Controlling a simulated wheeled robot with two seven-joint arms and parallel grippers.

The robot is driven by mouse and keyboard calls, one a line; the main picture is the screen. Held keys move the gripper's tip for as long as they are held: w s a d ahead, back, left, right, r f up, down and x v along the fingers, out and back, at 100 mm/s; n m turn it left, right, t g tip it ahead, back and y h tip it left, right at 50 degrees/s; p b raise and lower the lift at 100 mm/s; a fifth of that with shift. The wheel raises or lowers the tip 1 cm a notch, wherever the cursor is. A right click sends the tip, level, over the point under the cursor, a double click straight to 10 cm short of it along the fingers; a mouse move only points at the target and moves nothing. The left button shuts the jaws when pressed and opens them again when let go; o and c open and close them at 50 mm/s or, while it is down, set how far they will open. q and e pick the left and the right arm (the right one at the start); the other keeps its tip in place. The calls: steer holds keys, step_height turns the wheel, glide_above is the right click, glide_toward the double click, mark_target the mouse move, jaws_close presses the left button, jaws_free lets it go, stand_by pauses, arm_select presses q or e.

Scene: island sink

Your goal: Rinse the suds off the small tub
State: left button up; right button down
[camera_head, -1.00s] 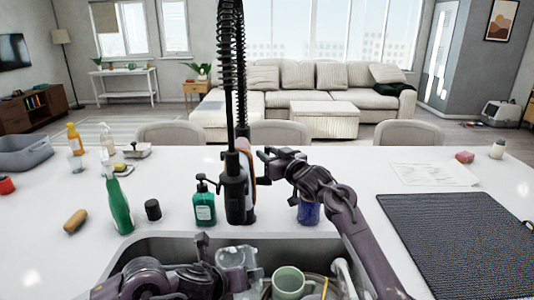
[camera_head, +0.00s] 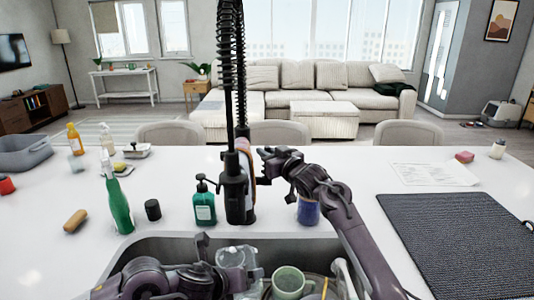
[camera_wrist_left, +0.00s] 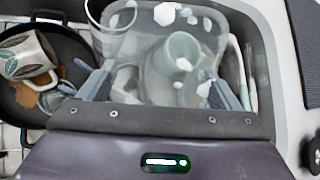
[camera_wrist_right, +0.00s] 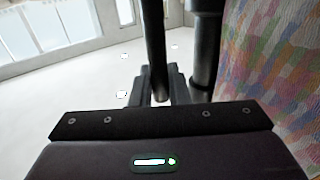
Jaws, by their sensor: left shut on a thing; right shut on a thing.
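The small tub is clear, with white suds patches on it. It shows in the left wrist view (camera_wrist_left: 205,80) and, partly, over the sink in the head view (camera_head: 236,256). My left gripper (camera_wrist_left: 160,92) is shut on the tub; a green mug shows through its wall. My right gripper (camera_head: 268,166) is beside the black tap (camera_head: 236,190), to its right. In the right wrist view its fingers (camera_wrist_right: 160,95) are shut on a thin dark upright rod (camera_wrist_right: 156,45), seemingly part of the tap. Any water stream cannot be made out.
The sink (camera_head: 150,250) holds a green mug (camera_head: 288,283) and other dishes; a patterned mug (camera_wrist_left: 25,55) lies in a dark pan (camera_wrist_left: 15,105). A green soap dispenser (camera_head: 204,208) and blue jar (camera_head: 308,211) stand behind the sink. A dark mat (camera_head: 450,240) lies right.

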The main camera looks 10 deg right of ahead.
steer(key=shift+s+a+f+n+t+y, duration=0.15)
steer(key=shift+s+n+t+y, duration=0.3)
steer(key=shift+s+t, duration=0.3)
steer(key=c, duration=1.5)
jaws_free()
steer(key=v, duration=1.2)
